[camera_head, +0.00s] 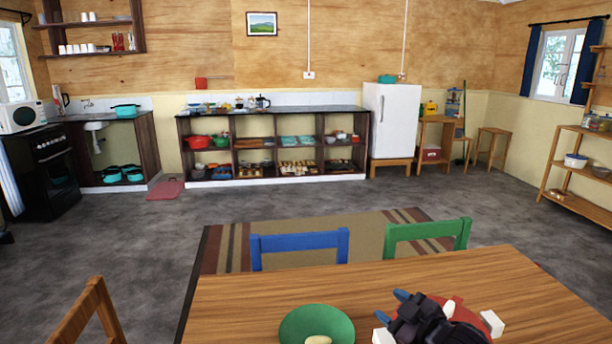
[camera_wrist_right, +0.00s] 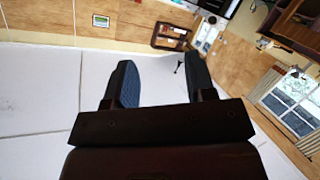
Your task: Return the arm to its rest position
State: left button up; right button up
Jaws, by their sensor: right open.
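My right gripper (camera_head: 402,306) is at the lower right of the head view, over the wooden table (camera_head: 250,300). It is dark with blue finger pads and covers part of a red round thing (camera_head: 467,313) on the table. In the right wrist view its two fingers (camera_wrist_right: 160,78) stand wide apart with nothing between them. That view looks across the pale ceiling and the upper plywood walls. My left gripper is in neither view.
A green plate (camera_head: 293,325) holding a pale item (camera_head: 318,340) lies left of the gripper. White blocky pieces show beside the gripper; I cannot tell what they are. Blue (camera_head: 299,243) and green (camera_head: 428,235) chairs stand at the far edge. The table's left part is clear.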

jog(key=s+d+f+m+g+h, duration=0.1)
jog(key=s+d+f+m+h, duration=0.1)
jog(key=s+f, duration=0.5)
jog(key=s+d+f+m+h, duration=0.2)
jog(key=s+d+f+m, duration=0.2)
jog(key=s, duration=0.9)
jog(key=s+d+f+m+g+h, duration=0.1)
jog(key=s+d+f+m+h, duration=0.2)
jog(key=s+f, duration=0.7)
jog(key=shift+s+d+f+m+g, duration=0.25)
jog(key=shift+d+f+m+g, duration=0.1)
jog(key=shift+m, duration=0.25)
